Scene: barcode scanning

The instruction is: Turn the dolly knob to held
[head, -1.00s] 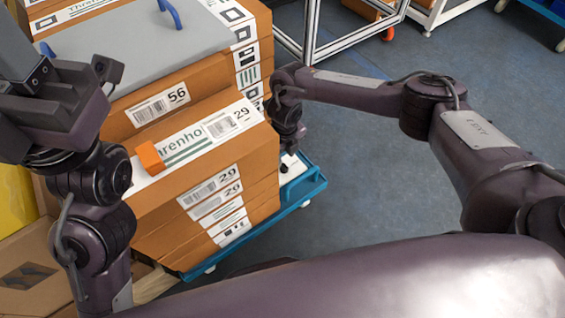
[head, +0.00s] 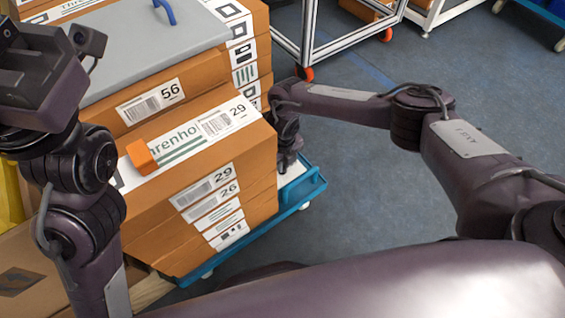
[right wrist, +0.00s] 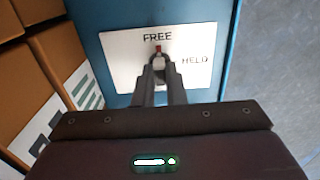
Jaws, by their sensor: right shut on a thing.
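The dolly knob (right wrist: 158,57) is a small knob with a red mark, on a white plate (right wrist: 118,70) lettered FREE above and HELD to the right. Its red mark points up toward FREE. My right gripper (right wrist: 160,75) is shut on the knob, its two fingers close together around it. In the head view the right gripper (head: 288,158) is low beside the box stack, over the corner of the blue dolly (head: 312,188). The knob is hidden there. My left arm is at the left edge of the head view, its fingertips not clearly shown.
Orange-brown boxes (head: 160,225) are stacked on the dolly, just left of my right gripper. A grey lid with a blue handle (head: 164,12) lies on top. A small orange block (head: 141,157) sits on the front boxes. Blue floor (head: 370,200) is clear to the right.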

